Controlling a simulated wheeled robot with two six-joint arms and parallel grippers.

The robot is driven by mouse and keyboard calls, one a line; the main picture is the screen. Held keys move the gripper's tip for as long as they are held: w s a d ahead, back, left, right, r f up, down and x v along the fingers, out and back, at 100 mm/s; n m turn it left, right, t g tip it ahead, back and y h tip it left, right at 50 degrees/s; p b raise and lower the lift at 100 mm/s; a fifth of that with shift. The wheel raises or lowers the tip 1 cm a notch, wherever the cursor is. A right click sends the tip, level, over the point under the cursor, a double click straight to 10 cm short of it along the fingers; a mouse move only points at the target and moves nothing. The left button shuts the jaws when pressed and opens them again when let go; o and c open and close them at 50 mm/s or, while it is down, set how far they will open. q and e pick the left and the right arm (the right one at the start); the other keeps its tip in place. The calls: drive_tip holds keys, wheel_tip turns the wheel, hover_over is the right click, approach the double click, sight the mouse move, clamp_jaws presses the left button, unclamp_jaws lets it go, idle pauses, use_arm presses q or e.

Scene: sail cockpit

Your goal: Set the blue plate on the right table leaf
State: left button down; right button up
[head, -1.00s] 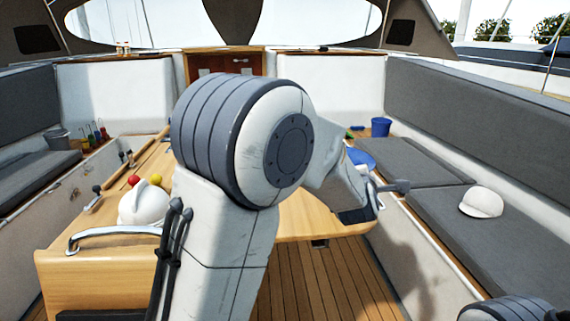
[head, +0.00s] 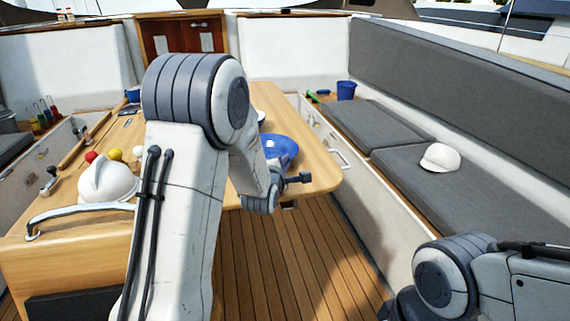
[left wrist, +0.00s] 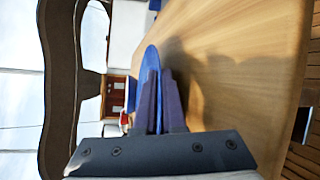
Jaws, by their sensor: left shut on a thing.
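The blue plate (head: 280,147) shows in the head view over the right leaf of the wooden table (head: 322,172), partly hidden behind my left arm. In the left wrist view the plate (left wrist: 151,62) is seen nearly edge-on. My left gripper (left wrist: 160,100) is shut on its rim, one finger on each side. The plate's shadow falls on the wood close beside it. I cannot tell whether the plate touches the leaf.
A white helmet-like object (head: 107,182), a red ball (head: 91,157) and a yellow ball (head: 115,154) are on the table's left part. A white cap (head: 440,158) lies on the grey right bench (head: 400,140). A blue bucket (head: 346,90) stands farther back. Wooden floor lies right of the table.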

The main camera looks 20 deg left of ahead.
use_arm(q)
drive_tip(key=shift+f, duration=0.25)
drive_tip(key=shift+f, duration=0.15)
drive_tip(key=c, duration=1)
unclamp_jaws()
drive_tip(key=shift+s, duration=0.1)
